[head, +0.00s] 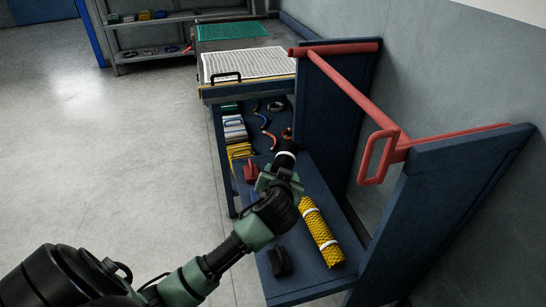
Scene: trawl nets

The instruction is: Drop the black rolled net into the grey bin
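A dark roll with a white band (285,155), which looks like the black rolled net, lies at the far part of the blue shelf board (308,191). Most of it is hidden behind my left gripper (281,178). The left gripper is over or around the near part of the roll; its fingers are too small and covered to show whether they grip it. I cannot see a grey bin. My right gripper is not in view.
A yellow rolled net (321,232) with white bands lies right of my arm. A small black block (278,262) and a red block (251,172) sit on the board. A red rail (355,88) spans the blue side panels. Open floor (120,150) is at left.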

